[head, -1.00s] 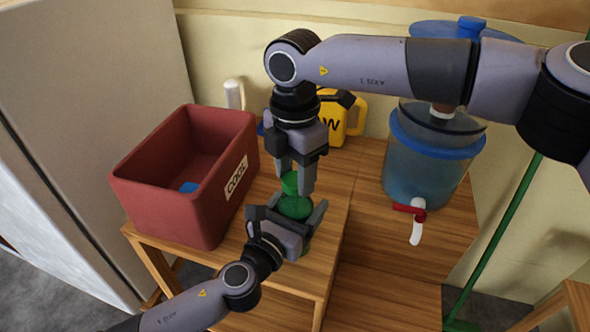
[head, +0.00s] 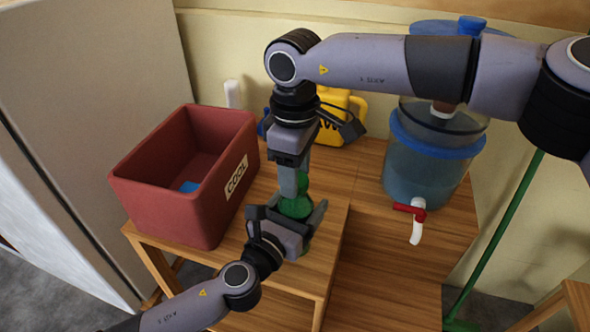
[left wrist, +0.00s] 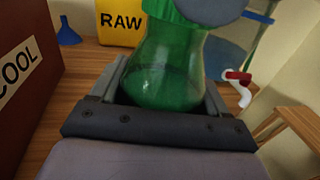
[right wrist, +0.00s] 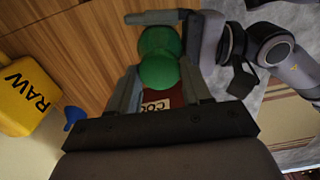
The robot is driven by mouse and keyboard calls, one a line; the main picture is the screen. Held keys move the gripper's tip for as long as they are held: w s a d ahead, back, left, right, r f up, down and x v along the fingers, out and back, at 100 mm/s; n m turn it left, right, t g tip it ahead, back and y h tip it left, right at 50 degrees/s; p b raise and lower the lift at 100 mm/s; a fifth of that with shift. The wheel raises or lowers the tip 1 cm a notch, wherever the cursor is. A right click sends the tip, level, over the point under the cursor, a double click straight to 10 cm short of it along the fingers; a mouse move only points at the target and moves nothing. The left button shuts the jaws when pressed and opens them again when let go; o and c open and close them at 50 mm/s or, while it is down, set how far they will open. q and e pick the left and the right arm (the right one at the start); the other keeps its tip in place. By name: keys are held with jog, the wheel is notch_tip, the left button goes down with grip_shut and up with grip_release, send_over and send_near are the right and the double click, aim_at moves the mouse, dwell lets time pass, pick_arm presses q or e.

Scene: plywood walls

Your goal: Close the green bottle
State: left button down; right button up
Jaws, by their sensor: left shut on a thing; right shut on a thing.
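The green bottle (head: 296,207) stands upright on the wooden table. My left gripper (head: 287,213) is shut on its body, with one finger on each side. The bottle's rounded green glass fills the middle of the left wrist view (left wrist: 165,70). The green cap (head: 303,182) is at the bottle's top. My right gripper (head: 299,188) comes straight down from above and is shut on the cap. The cap shows between the right fingers in the right wrist view (right wrist: 158,72), in line with the bottle. Whether cap and neck are fully engaged is hidden.
A red box (head: 165,205) marked COOL stands left of the bottle, with a blue item inside. A yellow RAW container (head: 334,118) and a blue funnel (left wrist: 67,32) are behind. A blue water dispenser (head: 425,170) with a red tap stands right. The table (head: 330,225) is bare right of the bottle.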

jog(key=o, duration=1)
jog(key=shift+r, duration=0.1)
jog(key=shift+r, duration=2.15)
jog(key=shift+c, duration=0.3)
